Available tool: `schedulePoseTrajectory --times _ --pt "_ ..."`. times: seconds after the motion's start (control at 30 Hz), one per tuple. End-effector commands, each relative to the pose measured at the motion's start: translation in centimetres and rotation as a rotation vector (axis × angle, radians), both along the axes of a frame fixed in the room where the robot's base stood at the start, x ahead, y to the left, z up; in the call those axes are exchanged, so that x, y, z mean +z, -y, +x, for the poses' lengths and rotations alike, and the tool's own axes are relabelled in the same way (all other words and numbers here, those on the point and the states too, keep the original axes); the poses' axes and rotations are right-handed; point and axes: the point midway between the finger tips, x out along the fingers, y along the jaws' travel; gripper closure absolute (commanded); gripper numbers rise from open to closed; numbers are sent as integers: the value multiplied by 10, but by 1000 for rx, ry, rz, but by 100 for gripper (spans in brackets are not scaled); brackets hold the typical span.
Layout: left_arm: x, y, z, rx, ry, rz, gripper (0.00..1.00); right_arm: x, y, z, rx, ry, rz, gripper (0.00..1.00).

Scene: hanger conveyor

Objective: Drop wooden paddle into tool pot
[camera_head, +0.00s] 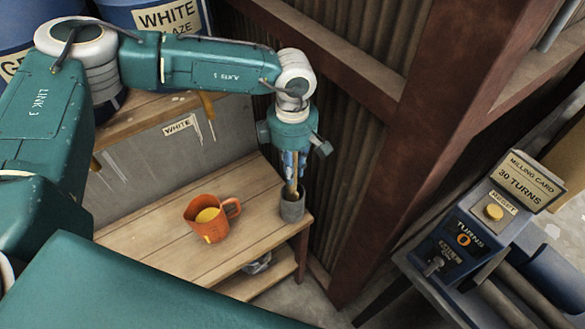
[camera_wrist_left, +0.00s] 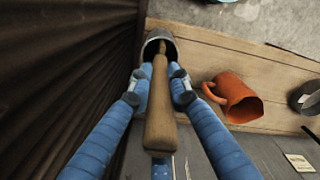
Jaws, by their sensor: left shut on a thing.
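My left gripper (camera_head: 291,168) points down above the tool pot at the right end of the wooden bench. It is shut on the wooden paddle (camera_wrist_left: 160,105), with its blue fingers (camera_wrist_left: 159,86) on either side of the handle. The paddle hangs upright and its lower end reaches the mouth of the grey tool pot (camera_head: 292,208). The pot's dark rim shows around the paddle's far end in the left wrist view (camera_wrist_left: 149,46). How deep the paddle sits in the pot is hidden. My right gripper is not in view.
An orange jug (camera_head: 206,228) with yellow contents stands on the wooden bench (camera_head: 160,244), left of the pot. A corrugated wall and a red-brown post (camera_head: 400,140) stand close on the right. A blue control box (camera_head: 475,225) is farther right.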

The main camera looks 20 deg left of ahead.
Motion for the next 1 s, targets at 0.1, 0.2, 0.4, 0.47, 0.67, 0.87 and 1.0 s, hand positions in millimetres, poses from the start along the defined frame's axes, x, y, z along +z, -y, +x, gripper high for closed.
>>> schedulePoseTrajectory --times 0.1,0.2,0.4,0.47,0.67,0.87,1.0 --pt "-4 0 0 0 1 -1 100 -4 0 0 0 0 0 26" --pt "-3 0 0 0 0 0 78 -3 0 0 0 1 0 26" --pt "-2 0 0 0 0 0 63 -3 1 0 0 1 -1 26" --pt "-2 0 0 0 0 0 63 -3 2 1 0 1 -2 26" --pt "4 0 0 0 0 0 63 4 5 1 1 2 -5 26" --pt "27 1 2 1 5 -3 63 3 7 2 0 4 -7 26" --pt "61 1 2 0 6 -3 63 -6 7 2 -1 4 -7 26"
